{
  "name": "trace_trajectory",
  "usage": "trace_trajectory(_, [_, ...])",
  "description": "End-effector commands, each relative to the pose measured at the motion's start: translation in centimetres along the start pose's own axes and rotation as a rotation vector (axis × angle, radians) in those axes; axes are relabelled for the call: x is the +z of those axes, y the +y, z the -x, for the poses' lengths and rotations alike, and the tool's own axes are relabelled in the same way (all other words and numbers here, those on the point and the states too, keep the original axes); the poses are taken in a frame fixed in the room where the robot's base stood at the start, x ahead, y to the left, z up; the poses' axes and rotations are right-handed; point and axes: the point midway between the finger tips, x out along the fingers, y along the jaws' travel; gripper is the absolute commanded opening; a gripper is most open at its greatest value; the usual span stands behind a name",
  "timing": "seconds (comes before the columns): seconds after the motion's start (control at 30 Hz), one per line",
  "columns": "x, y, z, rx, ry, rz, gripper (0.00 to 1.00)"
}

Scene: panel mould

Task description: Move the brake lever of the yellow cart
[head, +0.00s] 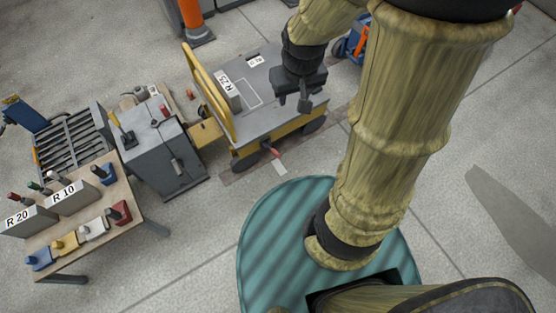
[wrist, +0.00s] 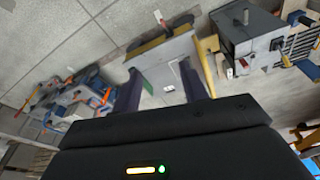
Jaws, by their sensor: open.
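The yellow cart (head: 278,132) stands at the upper middle of the head view, with a grey deck, yellow edges and a yellow push handle (head: 204,85) on its left. A small red-tipped lever (head: 273,152), seemingly the brake lever, sticks out low at the cart's near side by a wheel. My gripper (head: 292,102) is open and empty, pointing down over the right part of the deck, up and right of the lever in the picture. The wrist view shows the cart (wrist: 150,47) beyond the two parted fingers, with a small reddish lever (wrist: 160,17) past its edge.
A grey block labelled R 25 (head: 228,92) sits on the deck. A grey machine cabinet (head: 165,152) stands left of the cart. A wooden table (head: 122,195) with labelled blocks and coloured pieces is at the lower left. Floor is clear before the cart's near side.

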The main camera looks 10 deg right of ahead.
Motion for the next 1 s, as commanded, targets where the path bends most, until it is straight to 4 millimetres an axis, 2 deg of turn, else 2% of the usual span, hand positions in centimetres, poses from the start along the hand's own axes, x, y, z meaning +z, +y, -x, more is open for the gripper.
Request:
trace_trajectory(0.03, [0.0, -0.1, -3.1, 0.002, -0.007, 0.012, 0.43])
trace_trajectory(0.57, [-2.6, -0.8, -19.9, 0.032, -0.064, 0.136, 0.43])
trace_trajectory(1.0, [-4.3, -1.5, -34.6, 0.062, -0.109, 0.238, 0.43])
